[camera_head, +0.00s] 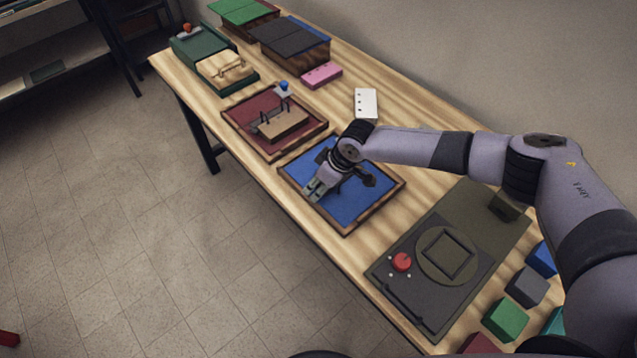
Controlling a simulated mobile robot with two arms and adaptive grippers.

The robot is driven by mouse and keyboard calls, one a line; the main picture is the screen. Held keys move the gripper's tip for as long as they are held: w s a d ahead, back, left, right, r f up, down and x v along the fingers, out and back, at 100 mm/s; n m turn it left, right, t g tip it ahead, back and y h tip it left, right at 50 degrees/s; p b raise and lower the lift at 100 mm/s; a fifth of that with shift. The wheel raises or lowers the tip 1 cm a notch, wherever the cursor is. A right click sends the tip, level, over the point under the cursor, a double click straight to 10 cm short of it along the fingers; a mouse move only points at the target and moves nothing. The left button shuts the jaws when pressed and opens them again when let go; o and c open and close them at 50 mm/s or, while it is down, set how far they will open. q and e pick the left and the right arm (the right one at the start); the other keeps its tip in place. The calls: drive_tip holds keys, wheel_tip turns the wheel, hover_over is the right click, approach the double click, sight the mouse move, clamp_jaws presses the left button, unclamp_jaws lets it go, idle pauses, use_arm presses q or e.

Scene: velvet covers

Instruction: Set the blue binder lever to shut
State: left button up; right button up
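A blue panel (355,213) in a wooden frame lies near the table's front edge. My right gripper (315,190) is over its left part, pointing down and left. The gripper and wrist cover much of the panel, and a dark part (367,178) shows just right of the wrist. Whether the fingers are open, or touch a lever, is too small to tell. Behind it, a red framed panel (245,115) carries dark rings, a tan block (283,126) and a blue knob (284,85) at its back edge. My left gripper is not in view.
A dark board (465,300) with a red knob (402,262) lies to the right, near several coloured blocks (506,319). A pink block (321,75), a white plate (366,103) and dark and green boxes (288,42) stand at the back. Bare wood separates them.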

drive_tip(key=shift+c, duration=0.6)
clamp_jaws()
